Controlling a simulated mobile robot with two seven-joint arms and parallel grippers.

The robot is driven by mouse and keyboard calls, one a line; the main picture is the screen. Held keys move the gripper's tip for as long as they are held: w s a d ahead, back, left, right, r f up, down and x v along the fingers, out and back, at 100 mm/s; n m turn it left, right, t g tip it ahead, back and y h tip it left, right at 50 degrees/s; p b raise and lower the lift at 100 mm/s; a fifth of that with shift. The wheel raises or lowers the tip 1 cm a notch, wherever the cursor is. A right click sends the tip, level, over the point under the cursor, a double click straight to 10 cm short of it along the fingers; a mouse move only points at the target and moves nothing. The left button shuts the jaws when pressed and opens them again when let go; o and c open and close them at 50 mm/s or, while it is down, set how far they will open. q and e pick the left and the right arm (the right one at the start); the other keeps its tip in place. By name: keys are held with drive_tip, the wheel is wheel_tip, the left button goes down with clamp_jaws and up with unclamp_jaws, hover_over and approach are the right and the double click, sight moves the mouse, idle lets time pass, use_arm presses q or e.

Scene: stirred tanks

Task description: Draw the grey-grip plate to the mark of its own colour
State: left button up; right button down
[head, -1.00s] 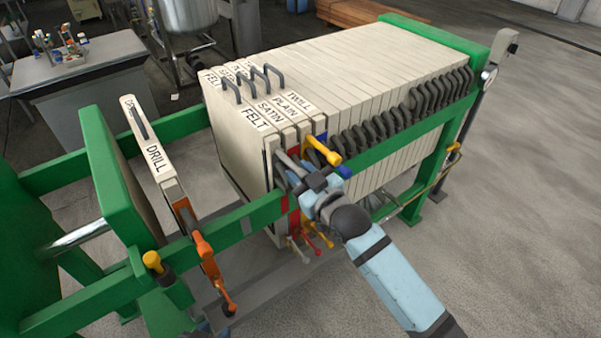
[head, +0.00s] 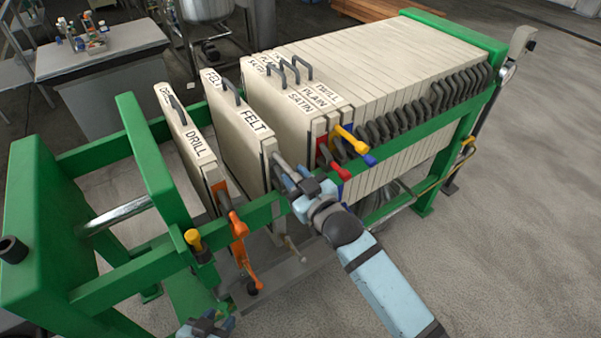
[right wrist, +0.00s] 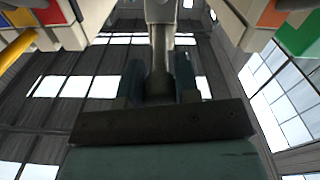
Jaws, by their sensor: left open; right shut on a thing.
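The FELT plate (head: 241,122) stands upright on the green rails, with a gap on each side of it. Its grey grip (head: 278,163) sticks out at the front rail, and my right gripper (head: 290,182) is shut on it. In the right wrist view, the grey grip (right wrist: 160,45) runs between the fingers of my right gripper (right wrist: 160,85). My left gripper (head: 207,325) is open and empty at the bottom edge.
The DRILL plate (head: 190,140) with an orange grip (head: 238,225) stands left of FELT. The SATIN plate (head: 290,115) and the other plates stand packed to the right. A green end plate (head: 155,170) is at far left. A bench (head: 100,75) stands behind.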

drive_tip(key=s+a, duration=0.2)
drive_tip(key=shift+a, duration=0.35)
drive_tip(key=c, duration=0.8)
unclamp_jaws()
drive_tip(key=shift+c, duration=0.2)
drive_tip(key=v, duration=1.3)
drive_tip(key=shift+s+d, duration=0.25)
drive_tip(key=shift+s, duration=0.05)
